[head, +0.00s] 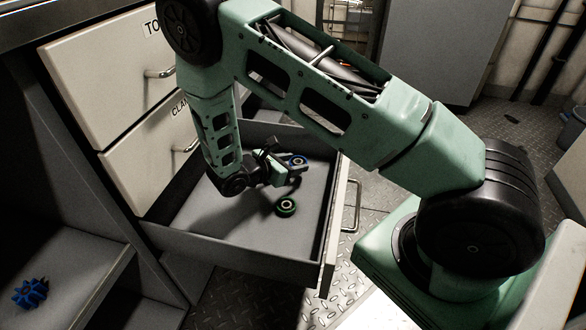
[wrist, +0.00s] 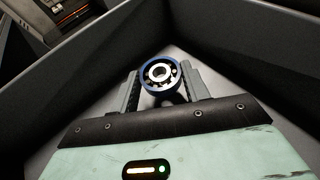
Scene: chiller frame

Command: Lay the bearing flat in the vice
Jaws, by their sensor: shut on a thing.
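A blue-rimmed bearing (wrist: 160,74) is between the two fingers of my gripper (wrist: 162,90) in the wrist view, its round face towards the camera. My gripper is shut on it. In the head view the blue bearing (head: 297,160) shows at the tip of my gripper (head: 288,168), which is inside an open drawer (head: 230,243). I cannot make out the vice in either view.
The drawer's front panel with its handle (head: 351,205) is to the right, and closed drawers (head: 105,70) stand above left. A blue gear (head: 30,293) lies on a grey shelf (head: 75,262) at lower left. The drawer floor around the green bearing is clear.

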